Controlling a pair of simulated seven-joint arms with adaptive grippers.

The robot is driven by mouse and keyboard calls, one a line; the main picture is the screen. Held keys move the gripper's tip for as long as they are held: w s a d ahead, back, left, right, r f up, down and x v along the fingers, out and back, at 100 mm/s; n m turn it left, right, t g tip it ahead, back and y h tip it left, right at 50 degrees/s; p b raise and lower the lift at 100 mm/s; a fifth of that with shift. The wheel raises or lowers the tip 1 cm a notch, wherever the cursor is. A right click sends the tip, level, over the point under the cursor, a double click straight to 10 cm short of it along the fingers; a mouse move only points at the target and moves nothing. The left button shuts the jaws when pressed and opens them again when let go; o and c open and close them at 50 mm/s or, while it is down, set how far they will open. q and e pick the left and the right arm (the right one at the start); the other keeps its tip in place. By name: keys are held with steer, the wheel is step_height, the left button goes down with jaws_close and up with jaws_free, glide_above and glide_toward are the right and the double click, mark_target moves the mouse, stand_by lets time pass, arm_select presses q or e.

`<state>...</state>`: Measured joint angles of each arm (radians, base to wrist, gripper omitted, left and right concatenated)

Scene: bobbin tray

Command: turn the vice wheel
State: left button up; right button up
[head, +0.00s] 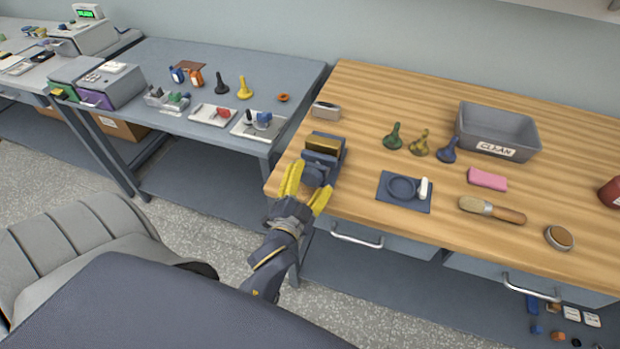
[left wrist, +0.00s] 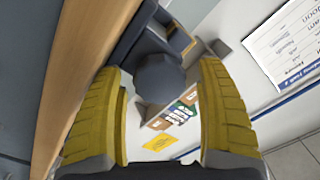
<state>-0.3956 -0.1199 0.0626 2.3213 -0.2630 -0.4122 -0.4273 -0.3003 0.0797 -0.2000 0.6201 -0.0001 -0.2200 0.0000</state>
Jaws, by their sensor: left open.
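The vice (head: 335,149) is a dark blue-grey block with tan jaw faces, at the left front edge of the wooden bench. Its round grey wheel (head: 312,177) faces the front edge. My left gripper (head: 308,182) has yellow fingers and is open, one finger on each side of the wheel. In the left wrist view the wheel (left wrist: 160,78) lies between the fingertips (left wrist: 160,68), with a gap on both sides. The vice body (left wrist: 140,38) shows behind it. My right gripper is in neither view.
Drawer handles (head: 357,236) stick out below.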

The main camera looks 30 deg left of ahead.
arm_select(q)
steer(key=v, duration=0.8)
steer(key=shift+d, duration=0.15)
steer(key=shift+s, duration=0.1)
steer(key=shift+f, duration=0.1)
stand_by(0.4)
